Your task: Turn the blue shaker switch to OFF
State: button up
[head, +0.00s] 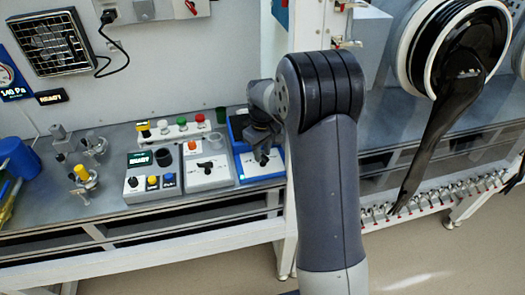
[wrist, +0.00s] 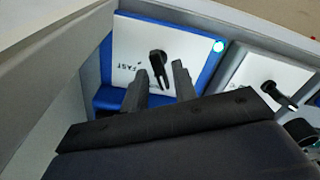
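The blue shaker (head: 242,166) stands on the bench, with a white sloped face in a blue frame. In the wrist view, the shaker (wrist: 207,70) shows its black switch (wrist: 157,62), a word that looks like FAST to its left, and a small bright lamp (wrist: 218,46) at the corner. I cannot read an OFF mark. My gripper (wrist: 160,72) is open, with one finger to each side of the switch in the picture; I cannot tell if they touch it. In the head view my gripper (head: 262,152) hangs over the shaker's face and hides its switch.
Left of the shaker stands a grey device (head: 207,172) with a black lever and orange button, then a display box (head: 150,178) with coloured knobs. Behind is a row of coloured push buttons (head: 182,126). A white post (head: 305,30) rises close to my arm.

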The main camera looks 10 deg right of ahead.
jog(key=shift+o, duration=0.4)
jog(key=shift+r, duration=0.1)
notch_tip(320, 180, up, 11)
jog(key=b, duration=0.1)
jog(key=shift+f, duration=0.2)
notch_tip(320, 180, down, 11)
jog(key=shift+p, duration=0.55)
jog(key=shift+m, duration=0.3)
